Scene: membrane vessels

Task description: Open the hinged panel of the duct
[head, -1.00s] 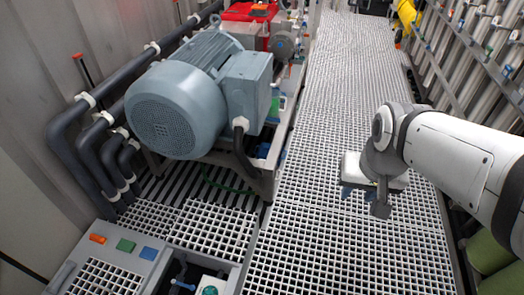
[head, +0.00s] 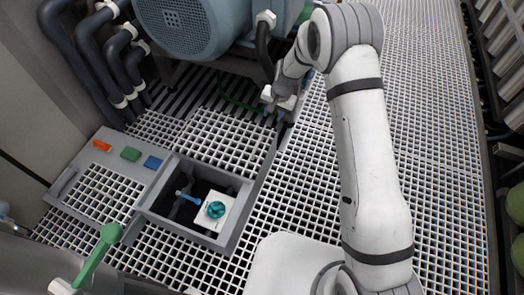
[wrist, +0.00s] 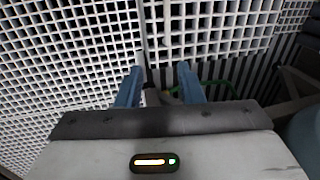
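A grey duct frame (head: 236,226) is set in the floor grating at the lower left of the head view. A square opening in it shows a teal round valve (head: 215,209) on a white block and a blue lever (head: 187,196). To its left is a grated panel (head: 103,192) with a grey bar handle (head: 64,181) on its far left side; I cannot tell which part is hinged. My gripper (head: 281,112) is above the grating, up and right of the opening and apart from the duct. In the wrist view its blue fingers (wrist: 160,70) are spread and empty.
Orange, green and blue blocks (head: 130,154) sit along the duct's back edge. A large blue-grey motor (head: 185,22) and dark pipes (head: 92,60) stand behind. A green-handled lever (head: 96,255) is at the lower left. The grating walkway (head: 440,150) on the right is clear.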

